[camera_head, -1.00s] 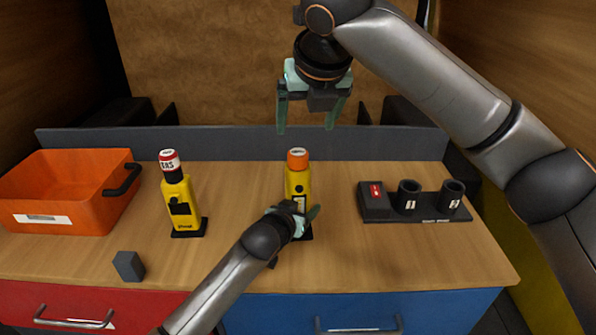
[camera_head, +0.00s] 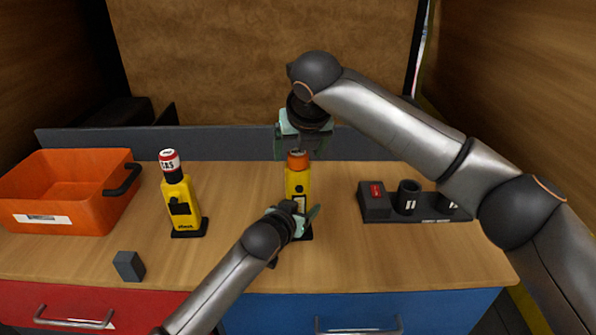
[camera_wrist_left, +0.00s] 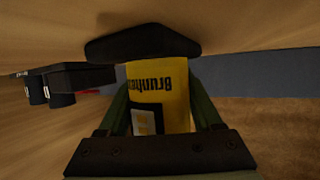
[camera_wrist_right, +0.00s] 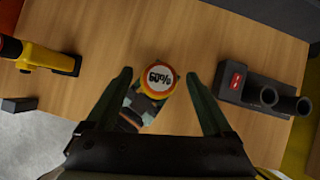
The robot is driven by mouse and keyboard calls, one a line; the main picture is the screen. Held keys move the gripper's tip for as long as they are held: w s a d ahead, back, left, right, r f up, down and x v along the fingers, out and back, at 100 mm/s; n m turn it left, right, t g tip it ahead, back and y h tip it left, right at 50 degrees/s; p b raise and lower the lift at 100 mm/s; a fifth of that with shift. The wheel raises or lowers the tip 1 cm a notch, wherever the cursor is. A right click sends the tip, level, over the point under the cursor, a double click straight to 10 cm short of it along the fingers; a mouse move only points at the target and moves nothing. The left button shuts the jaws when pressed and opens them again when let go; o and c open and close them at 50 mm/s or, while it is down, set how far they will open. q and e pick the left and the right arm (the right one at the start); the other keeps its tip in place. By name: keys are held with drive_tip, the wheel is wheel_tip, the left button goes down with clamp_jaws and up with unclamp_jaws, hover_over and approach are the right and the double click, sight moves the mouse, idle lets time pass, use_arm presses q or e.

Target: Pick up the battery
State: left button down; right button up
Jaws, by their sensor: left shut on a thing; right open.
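A yellow device (camera_head: 298,183) with an orange-topped battery (camera_head: 298,159) stands upright at the middle of the workbench. My left gripper (camera_head: 300,219) is shut on the device's lower body; in the left wrist view the yellow body (camera_wrist_left: 160,84) sits between its fingers. My right gripper (camera_head: 302,148) is above and around the battery's level, pointing down. In the right wrist view its open fingers (camera_wrist_right: 158,82) stand either side of the round cap (camera_wrist_right: 159,76) marked 60%, with gaps on both sides. Head view does not show clear contact.
A second yellow device (camera_head: 180,203) with a red-and-white top stands to the left. An orange crate (camera_head: 60,222) is at the far left, a small grey block (camera_head: 129,266) in front. A black holder (camera_head: 415,215) with a red display is at right.

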clamp_jaws()
idle(0.6)
idle(0.3)
